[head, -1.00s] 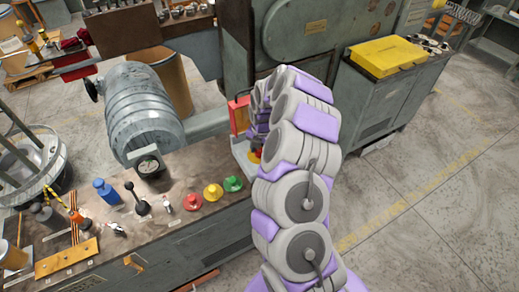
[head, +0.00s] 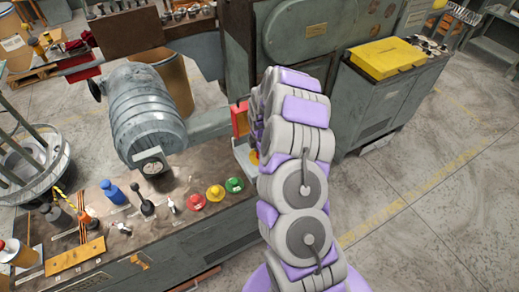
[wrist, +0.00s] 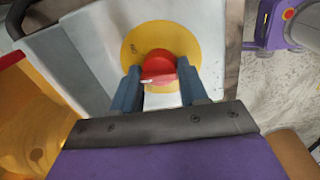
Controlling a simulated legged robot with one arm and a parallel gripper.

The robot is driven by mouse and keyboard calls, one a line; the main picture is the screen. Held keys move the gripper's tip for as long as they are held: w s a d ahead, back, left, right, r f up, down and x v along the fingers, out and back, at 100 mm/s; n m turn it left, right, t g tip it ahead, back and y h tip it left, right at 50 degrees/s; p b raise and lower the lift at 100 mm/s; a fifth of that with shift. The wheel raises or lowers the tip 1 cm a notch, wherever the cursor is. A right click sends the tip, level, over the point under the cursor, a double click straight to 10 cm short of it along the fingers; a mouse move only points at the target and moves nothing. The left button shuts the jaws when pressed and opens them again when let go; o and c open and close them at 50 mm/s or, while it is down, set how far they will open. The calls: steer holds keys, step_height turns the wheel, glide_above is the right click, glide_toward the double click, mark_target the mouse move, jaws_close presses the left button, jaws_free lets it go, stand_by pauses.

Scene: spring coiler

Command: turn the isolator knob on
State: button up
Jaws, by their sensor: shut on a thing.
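The isolator knob (wrist: 161,66) is red, with a pale mark on its near side, and sits on a round yellow plate (wrist: 134,42) on a light grey panel (wrist: 88,48) in the wrist view. My gripper (wrist: 160,84) has one finger on each side of the knob and is shut on it. In the head view my arm hides the knob and the gripper. Only a bit of the yellow plate (head: 254,157) shows there, at the left edge of my arm.
Red, yellow and green buttons (head: 215,193) and several levers stand on the bench (head: 190,235) left of my arm. A grey motor-like cylinder (head: 147,108) is behind them. A cabinet with a yellow case (head: 385,65) stands at the right. The floor (head: 430,190) at right is clear.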

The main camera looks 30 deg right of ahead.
steer(key=m+p, duration=0.2)
steer(key=m, duration=0.3)
steer(key=shift+w+d+m, duration=0.1)
steer(key=shift+m, duration=0.2)
steer(key=shift+m+h+p, duration=0.3)
steer(key=shift+m+p, duration=0.55)
steer(key=shift+m, duration=1.45)
steer(key=shift+f, duration=0.1)
steer(key=o, duration=1)
steer(key=r, duration=0.5)
steer(key=r+p, duration=0.1)
steer(key=r, duration=0.5)
steer(key=a+r, duration=0.1)
steer(key=r, duration=0.5)
steer(key=shift+s+r, duration=0.2)
steer(key=shift+s, duration=0.1)
